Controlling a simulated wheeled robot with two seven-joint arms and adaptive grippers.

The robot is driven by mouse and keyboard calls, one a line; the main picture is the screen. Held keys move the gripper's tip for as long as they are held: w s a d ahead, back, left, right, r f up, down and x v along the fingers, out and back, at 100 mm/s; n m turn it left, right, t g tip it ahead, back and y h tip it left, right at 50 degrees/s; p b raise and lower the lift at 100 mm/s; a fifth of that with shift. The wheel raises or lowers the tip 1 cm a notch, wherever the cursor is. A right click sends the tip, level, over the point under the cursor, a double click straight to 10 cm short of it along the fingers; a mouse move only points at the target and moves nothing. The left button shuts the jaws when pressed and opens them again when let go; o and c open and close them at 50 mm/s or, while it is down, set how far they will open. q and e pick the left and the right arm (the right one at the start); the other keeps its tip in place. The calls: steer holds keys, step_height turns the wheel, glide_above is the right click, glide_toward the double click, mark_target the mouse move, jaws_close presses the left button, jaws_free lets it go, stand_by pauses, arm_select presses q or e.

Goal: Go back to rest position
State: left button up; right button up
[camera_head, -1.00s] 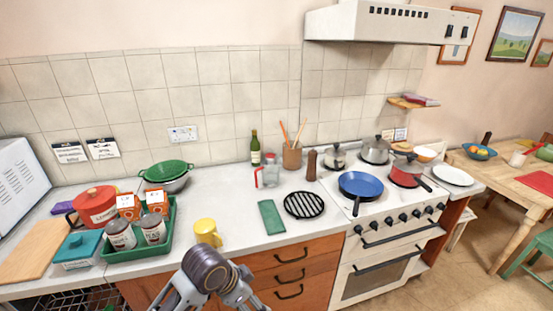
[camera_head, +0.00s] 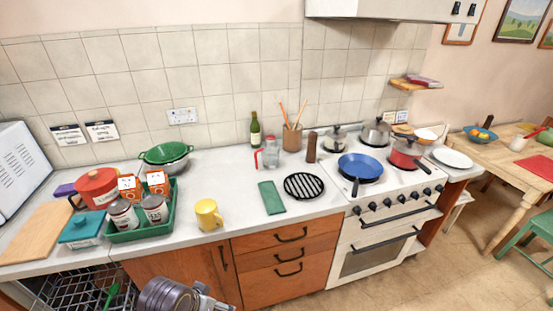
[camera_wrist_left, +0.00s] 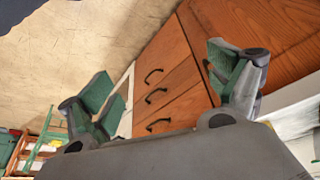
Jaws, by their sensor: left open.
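My left gripper (camera_wrist_left: 165,92) is open and empty in the left wrist view, its two green-padded fingers spread wide apart. Between and behind the fingers are the wooden drawer fronts (camera_wrist_left: 165,85) and the pale floor (camera_wrist_left: 80,50). In the head view only a dark, ringed part of my arm (camera_head: 172,297) shows at the bottom edge, in front of the lower cupboard and below the worktop edge; its fingers cannot be made out there. My right gripper is in neither view.
The worktop (camera_head: 235,187) holds a yellow mug (camera_head: 208,214) near its front edge, a green tray (camera_head: 150,233) with jars, a green cloth (camera_head: 271,197) and a black trivet (camera_head: 304,186). A blue pan (camera_head: 360,167) sits on the stove. An open dish rack (camera_head: 75,288) is lower left.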

arm_select(q)
steer(key=s+a+f+n+y, duration=0.1)
steer(key=s+a+n, duration=0.1)
steer(key=s+a, duration=0.25)
step_height(320, 180, down, 33)
steer(key=s+g, duration=0.1)
steer(key=g, duration=0.1)
steer(key=s+a+f, duration=0.2)
steer(key=s+f, duration=0.8)
steer(key=s, duration=0.1)
steer(key=s+a+f, duration=0.2)
steer(key=s+f, duration=0.8)
steer(key=s, duration=0.2)
steer(key=shift+f+g+y, duration=0.15)
steer(key=shift+g+y, duration=0.15)
steer(key=shift+g, duration=0.1)
steer(key=shift+a, duration=0.1)
steer(key=shift+c, duration=0.5)
